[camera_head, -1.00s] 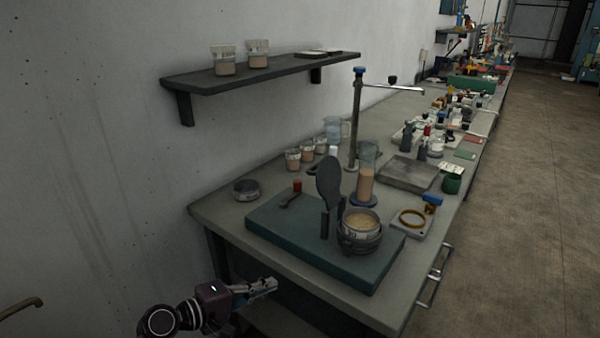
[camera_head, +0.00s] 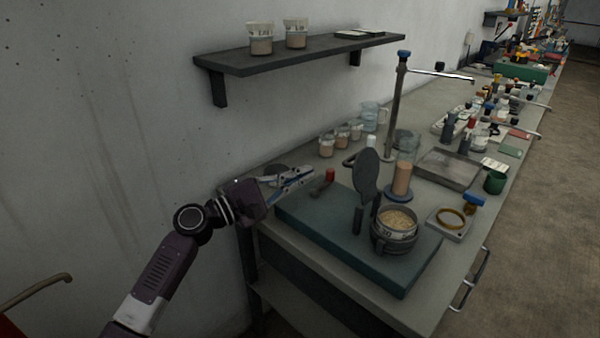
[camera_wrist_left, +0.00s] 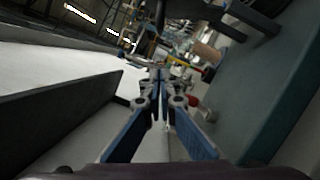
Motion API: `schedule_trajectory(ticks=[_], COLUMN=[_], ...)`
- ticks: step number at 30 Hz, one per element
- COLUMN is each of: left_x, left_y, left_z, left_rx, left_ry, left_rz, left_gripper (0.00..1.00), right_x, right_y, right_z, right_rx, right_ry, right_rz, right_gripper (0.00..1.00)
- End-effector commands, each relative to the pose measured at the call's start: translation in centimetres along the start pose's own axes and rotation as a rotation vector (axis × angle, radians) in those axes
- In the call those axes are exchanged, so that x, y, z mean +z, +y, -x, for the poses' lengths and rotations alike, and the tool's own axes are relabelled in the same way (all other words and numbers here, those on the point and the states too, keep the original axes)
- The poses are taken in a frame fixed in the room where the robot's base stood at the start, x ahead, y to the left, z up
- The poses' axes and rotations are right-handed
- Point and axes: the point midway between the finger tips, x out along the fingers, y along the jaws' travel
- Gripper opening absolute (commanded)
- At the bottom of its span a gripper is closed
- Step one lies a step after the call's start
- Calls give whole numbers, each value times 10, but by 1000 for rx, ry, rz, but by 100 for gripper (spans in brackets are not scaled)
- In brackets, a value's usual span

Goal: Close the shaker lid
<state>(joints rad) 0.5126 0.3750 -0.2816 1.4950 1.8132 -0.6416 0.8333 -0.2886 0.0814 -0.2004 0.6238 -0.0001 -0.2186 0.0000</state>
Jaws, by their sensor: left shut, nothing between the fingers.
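The shaker (camera_head: 395,232) stands on the teal base (camera_head: 320,229), with a pale grainy fill inside its ring. Its dark round lid (camera_head: 366,176) stands raised, nearly upright, on the left side of the shaker. My left gripper (camera_head: 308,172) is shut and empty, above the bench's left end, left of the lid and apart from it. In the left wrist view the blue fingers (camera_wrist_left: 160,80) meet, and the teal base (camera_wrist_left: 275,85) lies to the right. My right gripper is not in view.
A red-capped item (camera_head: 329,175) lies close by the left fingertips. Several small jars (camera_head: 342,138) and a stand post (camera_head: 394,110) are behind the base. A wall shelf (camera_head: 300,54) hangs above. A tray with a ring (camera_head: 449,222) sits right of the shaker.

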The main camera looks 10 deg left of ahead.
Motion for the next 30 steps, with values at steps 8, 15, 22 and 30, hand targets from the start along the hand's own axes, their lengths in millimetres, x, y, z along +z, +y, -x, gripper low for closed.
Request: schedule_trajectory(ticks=[8,15,22,30], left_x=[1,28,38,39], left_y=[2,2,0,-1], left_z=[-59,-70,-72,-72], left_rx=[-1,-3,-3,-2], left_ry=[0,0,1,1], left_rz=[1,-2,-2,-2], left_gripper=[0,0,0,0], right_x=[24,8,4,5], right_y=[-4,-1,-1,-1], right_z=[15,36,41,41], right_rx=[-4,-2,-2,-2], right_ry=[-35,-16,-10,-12], right_rz=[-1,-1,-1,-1], right_gripper=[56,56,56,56])
